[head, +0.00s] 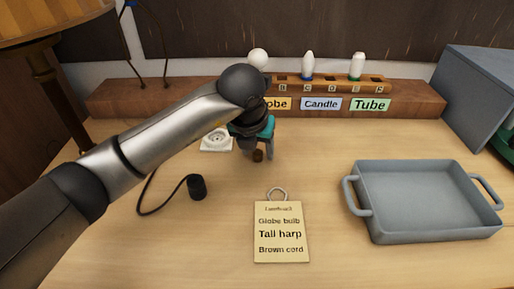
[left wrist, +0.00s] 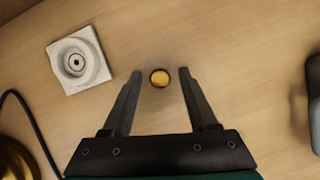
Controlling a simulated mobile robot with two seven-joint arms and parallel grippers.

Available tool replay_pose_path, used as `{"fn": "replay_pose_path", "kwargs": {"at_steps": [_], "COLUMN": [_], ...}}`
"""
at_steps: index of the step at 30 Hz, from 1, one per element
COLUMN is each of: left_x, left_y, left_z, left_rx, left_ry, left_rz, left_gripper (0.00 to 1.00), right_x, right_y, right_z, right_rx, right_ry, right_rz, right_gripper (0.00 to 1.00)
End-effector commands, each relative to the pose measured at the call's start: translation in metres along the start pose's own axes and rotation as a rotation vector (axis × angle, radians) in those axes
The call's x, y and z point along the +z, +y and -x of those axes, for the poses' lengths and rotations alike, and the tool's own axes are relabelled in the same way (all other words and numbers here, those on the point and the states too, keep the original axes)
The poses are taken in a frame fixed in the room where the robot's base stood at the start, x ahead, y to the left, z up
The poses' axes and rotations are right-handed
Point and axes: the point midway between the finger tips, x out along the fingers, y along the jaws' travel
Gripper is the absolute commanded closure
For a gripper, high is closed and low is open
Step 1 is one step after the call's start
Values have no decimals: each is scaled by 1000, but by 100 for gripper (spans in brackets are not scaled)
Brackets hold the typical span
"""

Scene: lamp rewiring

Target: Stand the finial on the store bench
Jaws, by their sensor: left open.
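The finial looks like a small round brass-brown piece (head: 258,155) standing on the light wooden bench top (head: 330,145). In the left wrist view the finial (left wrist: 159,78) shows from above as a gold disc with a dark rim. My left gripper (head: 257,150) points down over it. In the left wrist view the left gripper (left wrist: 160,74) is open, with one finger on each side of the finial and a gap on both sides. My right gripper is in neither view.
A white square holder (head: 216,140) sits close by at left, near a cord with a black end (head: 197,187). A card (head: 281,235) lies in front. A grey tray (head: 425,220) stands right. A wooden rack (head: 420,100) with bulbs runs along the back.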

Motion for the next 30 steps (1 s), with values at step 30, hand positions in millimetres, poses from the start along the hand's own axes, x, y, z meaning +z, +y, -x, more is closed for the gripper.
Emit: {"fn": "replay_pose_path", "kwargs": {"at_steps": [30], "left_x": [1], "left_y": [0], "left_z": [123], "left_rx": [0], "left_ry": [1], "left_rz": [1], "left_gripper": [41], "right_x": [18], "right_y": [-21], "right_z": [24], "right_rx": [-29], "right_ry": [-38], "right_rz": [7], "right_gripper": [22]}}
